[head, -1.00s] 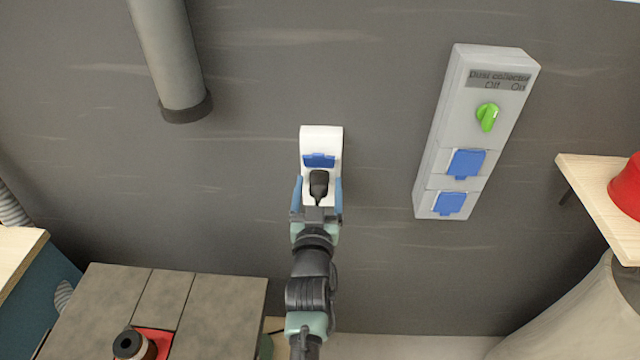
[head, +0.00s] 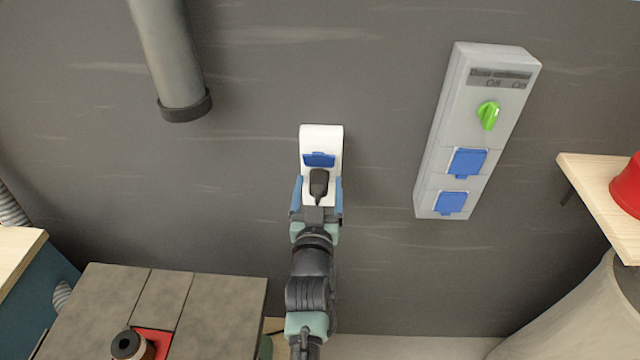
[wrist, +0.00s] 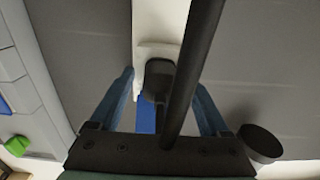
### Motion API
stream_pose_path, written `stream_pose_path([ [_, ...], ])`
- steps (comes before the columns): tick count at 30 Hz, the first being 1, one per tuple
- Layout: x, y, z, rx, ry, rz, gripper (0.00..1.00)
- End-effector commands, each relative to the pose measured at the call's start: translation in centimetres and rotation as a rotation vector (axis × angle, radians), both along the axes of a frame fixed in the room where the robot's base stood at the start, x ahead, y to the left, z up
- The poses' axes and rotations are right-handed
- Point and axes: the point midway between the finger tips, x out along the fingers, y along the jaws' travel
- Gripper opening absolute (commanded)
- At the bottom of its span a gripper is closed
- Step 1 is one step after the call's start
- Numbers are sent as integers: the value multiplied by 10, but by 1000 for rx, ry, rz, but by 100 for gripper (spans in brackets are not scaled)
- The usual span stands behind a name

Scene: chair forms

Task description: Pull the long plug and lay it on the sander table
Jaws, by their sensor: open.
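The black plug (head: 318,184) sits in the white wall socket (head: 322,138), below its blue flap. The plug also shows in the wrist view (wrist: 158,78). My gripper (head: 318,181) is open, with one blue finger on each side of the plug. In the wrist view my gripper (wrist: 162,82) shows gaps between the fingers and the plug. A dark rod-like shape, perhaps the plug's cable, crosses close to the wrist camera and hides part of the view. The sander table (head: 95,305) is at the lower left, grey, with a spindle (head: 128,345) standing on it.
A grey control box (head: 440,150) with a green knob and two blue flaps is on the wall to the right. A grey pipe (head: 172,55) hangs at upper left. A wooden shelf (head: 590,180) with a red object (head: 628,185) is at right. Bare wall surrounds the socket.

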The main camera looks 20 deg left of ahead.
Motion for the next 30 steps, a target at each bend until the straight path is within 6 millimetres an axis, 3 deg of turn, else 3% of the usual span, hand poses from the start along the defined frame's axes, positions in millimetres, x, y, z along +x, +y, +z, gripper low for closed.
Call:
stream_pose_path([
  [2, 0, 0, 0, 0, 0, 0, 78],
  [15, 0, 0, 0, 0, -1, 0, 0],
  [30, -7, -1, 0, 0, -1, 1, 0],
])
